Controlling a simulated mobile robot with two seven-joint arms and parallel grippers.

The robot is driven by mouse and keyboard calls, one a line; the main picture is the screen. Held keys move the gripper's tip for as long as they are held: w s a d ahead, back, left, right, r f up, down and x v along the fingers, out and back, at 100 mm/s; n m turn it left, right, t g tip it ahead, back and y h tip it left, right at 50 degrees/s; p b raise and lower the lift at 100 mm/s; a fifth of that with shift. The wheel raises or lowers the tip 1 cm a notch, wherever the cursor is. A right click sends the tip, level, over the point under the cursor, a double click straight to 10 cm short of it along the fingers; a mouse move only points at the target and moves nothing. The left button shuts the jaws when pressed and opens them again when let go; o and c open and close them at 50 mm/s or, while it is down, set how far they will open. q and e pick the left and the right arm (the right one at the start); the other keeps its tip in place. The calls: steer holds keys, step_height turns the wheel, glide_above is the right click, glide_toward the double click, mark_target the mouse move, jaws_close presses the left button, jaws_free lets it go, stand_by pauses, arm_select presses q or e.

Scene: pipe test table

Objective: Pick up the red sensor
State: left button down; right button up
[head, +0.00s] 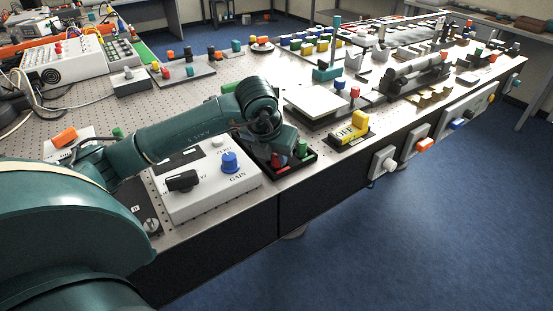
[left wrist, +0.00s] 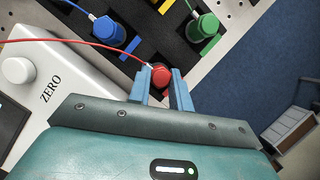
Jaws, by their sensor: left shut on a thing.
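The red sensor (left wrist: 161,78) sits between the two finger tips of my left gripper (left wrist: 164,84) in the left wrist view, with a red cable running off to the left. My left gripper is shut on it. In the head view a red part (head: 278,161) shows just below the left gripper (head: 281,150), over a black tray (head: 299,171). Whether the sensor touches the tray is hidden. A blue sensor (left wrist: 107,33) and a green sensor (left wrist: 203,26) stand beyond it; the green one also shows in the head view (head: 302,148). My right gripper is not in view.
A white box (head: 207,190) with a black knob (head: 182,181) and a blue GAIN knob (head: 230,162) stands left of the tray. A yellow OFF switch (head: 352,127) is to its right. The table's front edge is close, with open floor beyond.

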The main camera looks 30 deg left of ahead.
arm_select(q)
steer(key=shift+r, duration=0.1)
step_height(320, 180, up, 10)
steer(key=shift+b, duration=0.4)
steer(key=c, duration=1.9)
jaws_free()
jaws_close()
